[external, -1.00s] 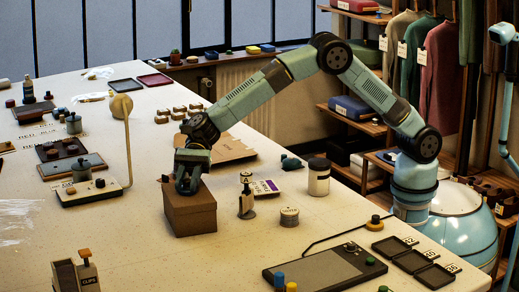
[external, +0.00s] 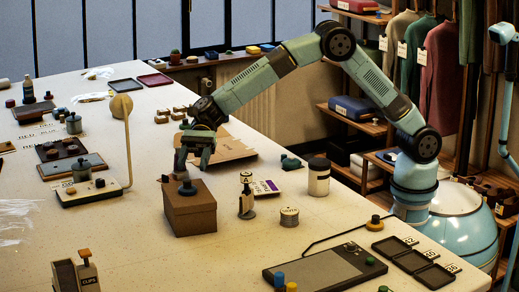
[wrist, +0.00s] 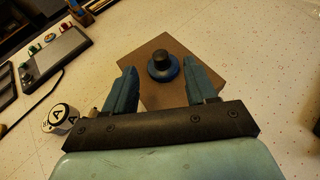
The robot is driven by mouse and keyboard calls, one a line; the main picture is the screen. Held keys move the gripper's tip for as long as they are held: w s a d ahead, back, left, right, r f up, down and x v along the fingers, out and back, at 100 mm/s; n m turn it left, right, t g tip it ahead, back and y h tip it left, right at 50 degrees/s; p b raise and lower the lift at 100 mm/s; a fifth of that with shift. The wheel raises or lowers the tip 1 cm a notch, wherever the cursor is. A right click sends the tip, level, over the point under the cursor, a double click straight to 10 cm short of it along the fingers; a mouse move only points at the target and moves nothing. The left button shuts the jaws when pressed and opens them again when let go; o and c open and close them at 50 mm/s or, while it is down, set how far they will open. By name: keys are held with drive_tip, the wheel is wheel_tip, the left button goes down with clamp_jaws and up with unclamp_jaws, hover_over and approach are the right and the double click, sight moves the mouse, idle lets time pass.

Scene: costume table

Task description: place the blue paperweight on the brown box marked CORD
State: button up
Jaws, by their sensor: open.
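The blue paperweight (wrist: 163,66), a round blue base with a dark knob, sits upright on top of the brown box (wrist: 150,45). In the external view the paperweight (external: 187,188) rests on the lid of the box (external: 189,213), and no CORD lettering can be read on the sides that show. My gripper (external: 194,163) is just above the paperweight, pointing down. In the wrist view my gripper's fingers (wrist: 158,80) are apart, one on each side of the paperweight, with clear gaps to it.
The table in front of the box is clear.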

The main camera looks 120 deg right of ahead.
drive_tip(key=s+a+r+n+g+h, duration=0.1)
drive_tip(key=s+a+r+n, duration=0.3)
drive_tip(key=s, duration=0.7)
drive_tip(key=s+a+r+n+g+h, duration=0.15)
drive_tip(key=s+r+n, duration=0.35)
drive_tip(key=s, duration=0.5)
drive_tip(key=s+a+r+n+g+h, duration=0.15)
drive_tip(key=s+r+n, duration=0.3)
drive_tip(key=s, duration=0.65)
drive_tip(key=s+d+f+n+h, duration=0.1)
drive_tip(key=s+n, duration=0.5)
drive_tip(key=s, duration=0.8)
drive_tip(key=s+d+f+n+h, duration=0.1)
drive_tip(key=s+f+n+h, duration=0.2)
drive_tip(key=s, duration=1)
drive_tip(key=n+h, duration=0.2)
drive_tip(key=n, duration=0.1)
drive_tip(key=shift+s+d+t, duration=0.2)
drive_tip(key=shift+s+t, duration=0.2)
